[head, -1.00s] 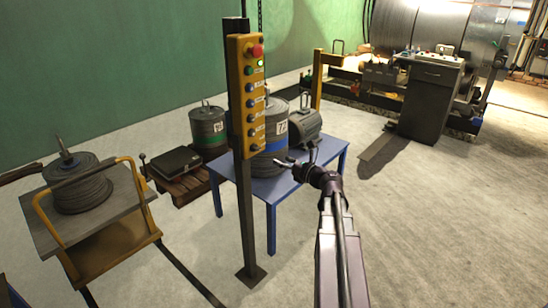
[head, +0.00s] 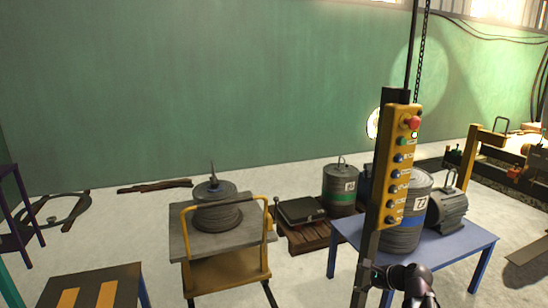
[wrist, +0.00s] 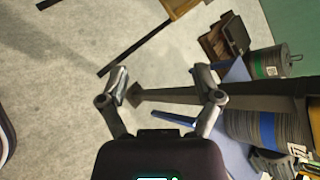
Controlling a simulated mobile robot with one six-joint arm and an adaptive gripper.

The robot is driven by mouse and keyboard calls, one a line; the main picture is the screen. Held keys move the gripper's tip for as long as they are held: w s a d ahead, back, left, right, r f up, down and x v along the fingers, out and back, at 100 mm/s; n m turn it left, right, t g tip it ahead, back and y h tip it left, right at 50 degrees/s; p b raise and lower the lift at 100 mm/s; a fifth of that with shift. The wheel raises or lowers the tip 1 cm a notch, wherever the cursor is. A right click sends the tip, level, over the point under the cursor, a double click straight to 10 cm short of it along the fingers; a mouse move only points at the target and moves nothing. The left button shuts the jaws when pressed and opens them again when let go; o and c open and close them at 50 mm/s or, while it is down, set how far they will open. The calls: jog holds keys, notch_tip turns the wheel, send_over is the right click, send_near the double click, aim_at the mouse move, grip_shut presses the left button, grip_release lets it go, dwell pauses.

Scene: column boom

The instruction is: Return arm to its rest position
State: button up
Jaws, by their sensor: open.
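My gripper (head: 373,277) shows at the bottom of the head view, in front of the post under the yellow button pendant (head: 401,165). In the wrist view my gripper (wrist: 161,84) has its two fingers spread apart with nothing between the tips. The dark post (wrist: 240,104) runs across the wrist view from the right, and its foot shows between the fingers. My arm is mostly cut off by the lower edge of the head view.
A blue table (head: 463,247) bears a wire drum (head: 405,236) and a motor (head: 447,211) behind the post. A yellow cart (head: 222,274) with a cable reel (head: 217,215) stands left. Bare floor (head: 120,235) lies at left.

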jog(key=s+a+f+n+g+h, duration=0.4)
jog(key=s+a+n, duration=0.15)
jog(key=n, duration=0.45)
jog(key=s+a+f+n+g+h, duration=0.4)
jog(key=s+n, duration=0.3)
jog(key=n, duration=0.2)
notch_tip(320, 180, up, 20)
jog(key=p, duration=2)
jog(key=shift+d, duration=0.25)
